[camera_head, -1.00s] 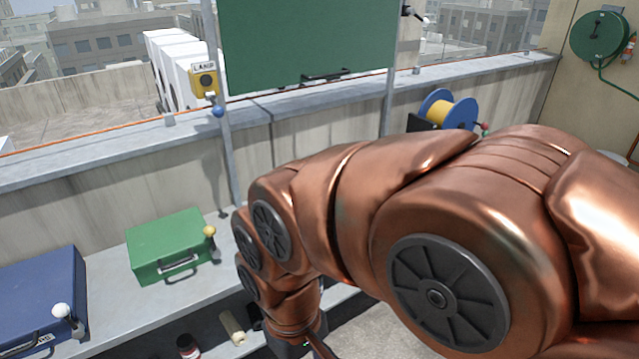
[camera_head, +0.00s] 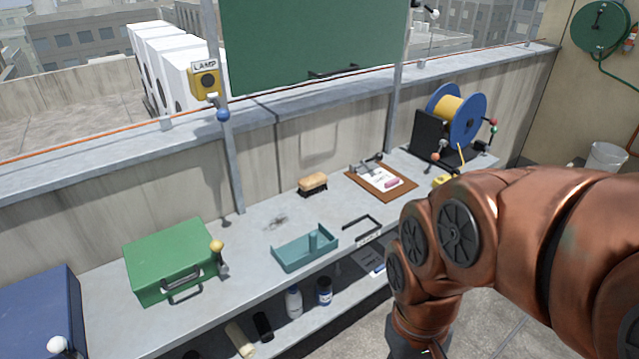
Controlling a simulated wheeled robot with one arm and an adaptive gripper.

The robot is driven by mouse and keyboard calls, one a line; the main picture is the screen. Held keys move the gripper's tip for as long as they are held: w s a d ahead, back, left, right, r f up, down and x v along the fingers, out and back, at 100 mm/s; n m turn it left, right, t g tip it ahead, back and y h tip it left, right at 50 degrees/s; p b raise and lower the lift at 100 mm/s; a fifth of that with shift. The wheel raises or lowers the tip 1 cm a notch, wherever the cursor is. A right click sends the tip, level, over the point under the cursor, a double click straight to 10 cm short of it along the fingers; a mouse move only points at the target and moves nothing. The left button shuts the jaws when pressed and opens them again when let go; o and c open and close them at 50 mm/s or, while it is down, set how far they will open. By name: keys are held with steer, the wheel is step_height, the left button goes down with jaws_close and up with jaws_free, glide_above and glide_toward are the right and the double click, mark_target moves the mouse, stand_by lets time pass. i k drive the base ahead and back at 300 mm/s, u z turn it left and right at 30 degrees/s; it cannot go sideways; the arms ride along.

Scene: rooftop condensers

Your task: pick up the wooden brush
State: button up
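The wooden brush (camera_head: 312,184) lies on the grey bench top near the back wall, about the middle of the picture. It has a tan wooden block on top and dark bristles below. My copper arm hangs at the right, with its wrist low near the front of the bench. My gripper is below the bottom edge of the picture, so its fingers do not show. The arm is well apart from the brush and does not cover it.
A teal tray (camera_head: 306,250) and a black handle (camera_head: 362,226) lie in front of the brush. A clipboard (camera_head: 381,180) is to its right, then a cable reel (camera_head: 456,118). A green case (camera_head: 170,262) stands left. Bottles (camera_head: 294,301) stand on the lower shelf.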

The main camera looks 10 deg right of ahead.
mark_target(309, 185)
steer(key=z, duration=1.15)
steer(key=i, duration=1.45)
steer(key=u, duration=3.15)
